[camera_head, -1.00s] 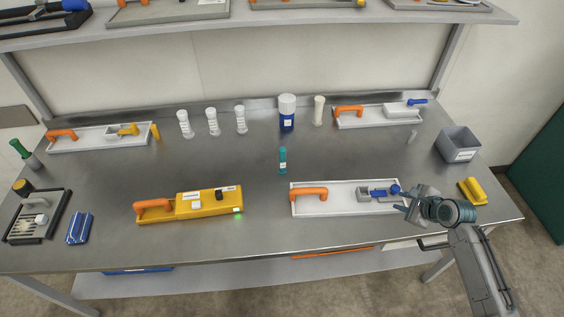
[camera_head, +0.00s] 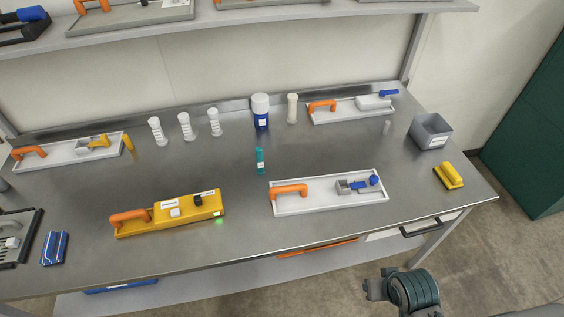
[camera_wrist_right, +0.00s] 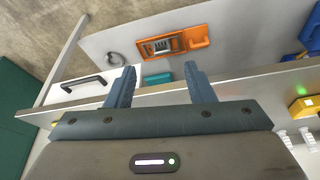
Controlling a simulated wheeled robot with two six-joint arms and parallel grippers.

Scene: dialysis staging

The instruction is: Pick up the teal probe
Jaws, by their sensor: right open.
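The teal probe (camera_head: 260,163) is a slim teal cylinder with a small white label. It stands near the middle of the steel table, apart from other things, and looks upright. My right gripper (camera_head: 372,288) is off the table, in front of its front edge and well to the right of the probe. In the right wrist view my right gripper (camera_wrist_right: 160,76) has its two fingers apart, with nothing held. My left gripper is not in view.
A white tray (camera_head: 325,203) with an orange handle and a yellow case (camera_head: 180,212) lie near the table's front. A blue-and-white bottle (camera_head: 261,112) and pale cylinders stand behind. An orange tray (camera_wrist_right: 204,36) and a teal block (camera_wrist_right: 157,79) show below the table edge in the wrist view.

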